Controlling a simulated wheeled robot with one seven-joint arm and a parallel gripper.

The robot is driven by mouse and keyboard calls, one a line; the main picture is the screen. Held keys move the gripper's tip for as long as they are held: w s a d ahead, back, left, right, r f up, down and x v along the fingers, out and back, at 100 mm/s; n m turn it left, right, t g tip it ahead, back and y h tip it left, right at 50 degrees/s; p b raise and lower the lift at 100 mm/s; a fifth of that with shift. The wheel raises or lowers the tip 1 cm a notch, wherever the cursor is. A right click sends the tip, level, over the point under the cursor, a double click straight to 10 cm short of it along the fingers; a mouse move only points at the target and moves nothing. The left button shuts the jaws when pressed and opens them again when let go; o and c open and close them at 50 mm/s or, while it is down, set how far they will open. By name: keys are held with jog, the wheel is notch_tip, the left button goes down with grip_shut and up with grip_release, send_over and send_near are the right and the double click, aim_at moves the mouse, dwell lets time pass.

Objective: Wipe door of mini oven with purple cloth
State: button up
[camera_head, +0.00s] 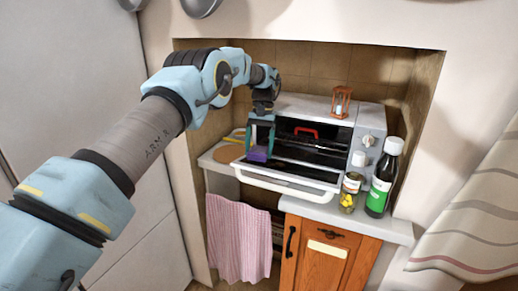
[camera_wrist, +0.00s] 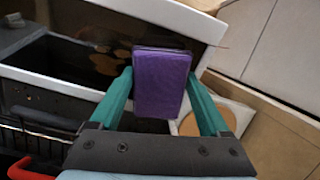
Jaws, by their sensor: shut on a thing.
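The mini oven (camera_head: 315,108) stands in the tiled niche. Its door (camera_head: 290,181) hangs open toward the front, with a white frame and dark glass. In the wrist view, brown stains show on the dark door glass (camera_wrist: 92,62). My gripper (camera_head: 261,142) is at the left front of the oven, above the left part of the door. It is shut on the purple cloth (camera_head: 257,155), a small folded pad. In the wrist view the cloth (camera_wrist: 162,84) sits between the teal fingers (camera_wrist: 160,76). I cannot tell whether it touches the door.
A green-labelled bottle (camera_head: 382,180) and a jar (camera_head: 350,193) stand right of the oven. A small lantern (camera_head: 341,102) is on top of it. A round board (camera_head: 227,154) lies at left. A pink striped towel (camera_head: 238,238) hangs below the counter.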

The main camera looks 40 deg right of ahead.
aim_at(287, 167)
jog(key=shift+a+f, duration=0.1)
jog(key=shift+f, duration=0.2)
jog(key=shift+s+d, duration=0.4)
jog(key=shift+s, duration=0.3)
jog(key=shift+s+d, duration=0.35)
jog(key=shift+s, duration=0.3)
jog(key=shift+s+d+f+p, duration=0.15)
jog(key=shift+s+d, duration=0.15)
jog(key=shift+s, duration=0.3)
jog(key=shift+s+d+r+p, duration=0.1)
jog(key=shift+s+d, duration=0.25)
jog(key=shift+s, duration=0.25)
jog(key=shift+s+d+f+p, duration=0.15)
jog(key=shift+s+d, duration=0.15)
jog(key=shift+s, duration=0.3)
jog(key=shift+s+d, duration=0.45)
jog(key=shift+s, duration=0.3)
jog(key=shift+s+d, duration=0.4)
jog(key=shift+s, duration=0.35)
jog(key=shift+r, duration=0.1)
jog(key=shift+w, duration=0.1)
jog(key=shift+w+a, duration=0.85)
jog(key=shift+w, duration=0.65)
jog(key=shift+w+a, duration=0.85)
jog(key=shift+w, duration=0.7)
jog(key=shift+w+a, duration=0.85)
jog(key=shift+w, duration=0.65)
